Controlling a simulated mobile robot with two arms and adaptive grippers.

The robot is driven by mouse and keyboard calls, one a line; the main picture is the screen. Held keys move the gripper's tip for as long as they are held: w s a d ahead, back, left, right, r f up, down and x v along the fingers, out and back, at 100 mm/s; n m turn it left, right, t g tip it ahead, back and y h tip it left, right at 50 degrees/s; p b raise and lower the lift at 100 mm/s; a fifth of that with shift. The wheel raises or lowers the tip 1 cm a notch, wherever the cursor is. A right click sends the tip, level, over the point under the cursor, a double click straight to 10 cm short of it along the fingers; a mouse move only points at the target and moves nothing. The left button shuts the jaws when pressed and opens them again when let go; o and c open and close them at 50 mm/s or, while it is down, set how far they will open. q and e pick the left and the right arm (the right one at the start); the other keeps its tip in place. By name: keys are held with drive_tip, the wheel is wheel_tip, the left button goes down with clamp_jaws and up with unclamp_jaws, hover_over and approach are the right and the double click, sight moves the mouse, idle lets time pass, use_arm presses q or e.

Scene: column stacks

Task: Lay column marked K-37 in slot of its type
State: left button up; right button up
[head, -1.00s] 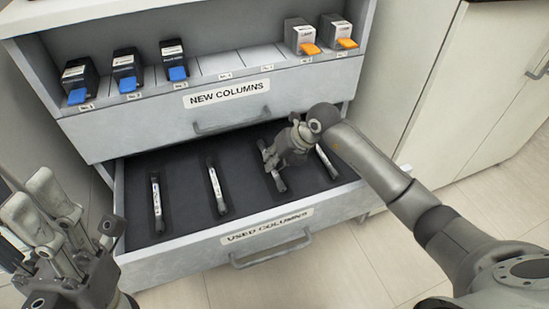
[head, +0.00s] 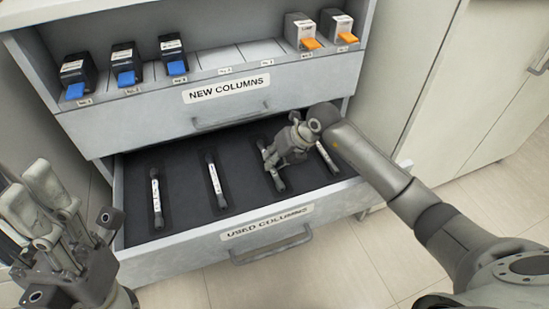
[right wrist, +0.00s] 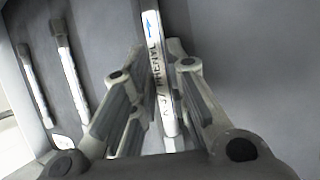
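The column marked K-37 is a thin white tube with a "PHENYL" label and a blue arrow (right wrist: 156,62). It shows between the fingers in the right wrist view, and its lower end (head: 278,182) shows in the head view, in the used columns drawer (head: 182,178). My right gripper (head: 271,157) is over this column, hiding its upper part. In the right wrist view its fingers (right wrist: 160,100) stand apart on both sides of the column. Whether they touch it is hard to see. My left gripper (head: 45,205) is at the lower left, away from the drawer, empty with fingers apart.
Two other columns lie in the drawer's left half (head: 157,198) (head: 214,180), and one (head: 326,158) lies right of my right gripper. The new columns drawer (head: 226,90) above holds blue-tabbed boxes (head: 124,64) at left and orange-tabbed boxes (head: 320,30) at right, with empty places between.

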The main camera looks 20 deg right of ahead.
drive_tip(key=o, duration=0.4)
drive_tip(key=shift+s, duration=0.1)
